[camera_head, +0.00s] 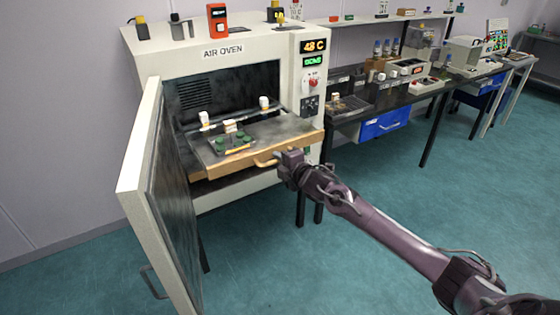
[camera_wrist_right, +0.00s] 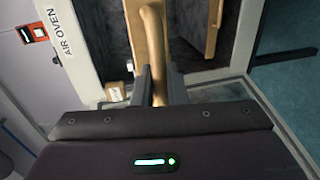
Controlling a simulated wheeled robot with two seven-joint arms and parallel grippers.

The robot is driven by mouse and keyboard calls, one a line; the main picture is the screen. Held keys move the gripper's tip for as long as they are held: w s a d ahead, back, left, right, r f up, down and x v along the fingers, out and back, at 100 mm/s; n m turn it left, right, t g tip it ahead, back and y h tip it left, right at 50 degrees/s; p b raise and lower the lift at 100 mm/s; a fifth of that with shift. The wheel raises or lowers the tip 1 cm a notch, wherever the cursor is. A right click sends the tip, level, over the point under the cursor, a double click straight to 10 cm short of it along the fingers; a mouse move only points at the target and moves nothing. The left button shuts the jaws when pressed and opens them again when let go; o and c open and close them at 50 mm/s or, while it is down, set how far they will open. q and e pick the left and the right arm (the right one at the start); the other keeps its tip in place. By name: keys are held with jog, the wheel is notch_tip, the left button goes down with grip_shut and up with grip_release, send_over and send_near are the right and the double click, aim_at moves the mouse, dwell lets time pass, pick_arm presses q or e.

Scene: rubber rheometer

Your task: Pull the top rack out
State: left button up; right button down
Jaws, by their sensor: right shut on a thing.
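The air oven (camera_head: 222,50) stands at the back left with its door (camera_head: 160,190) swung open to the left. The top rack (camera_head: 265,135), a grey tray with a wooden front, sticks out of the oven opening. A wooden handle (camera_head: 266,162) is on its front. My right gripper (camera_head: 282,160) is at the right part of that handle. In the right wrist view the handle (camera_wrist_right: 153,45) runs between the two fingers of the gripper (camera_wrist_right: 157,85), which is shut on it. My left gripper is not in view.
A small tray of green-topped items (camera_head: 232,143) and several white-capped pieces rest on the rack. A dark workbench (camera_head: 400,97) with instruments and a blue drawer (camera_head: 384,124) stands to the right. The floor in front is clear.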

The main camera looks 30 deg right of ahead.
jog(key=c, duration=1.5)
grip_release()
jog(key=shift+s, duration=0.1)
jog(key=b+v, duration=0.1)
jog(key=v, duration=0.6)
jog(key=shift+s, duration=0.3)
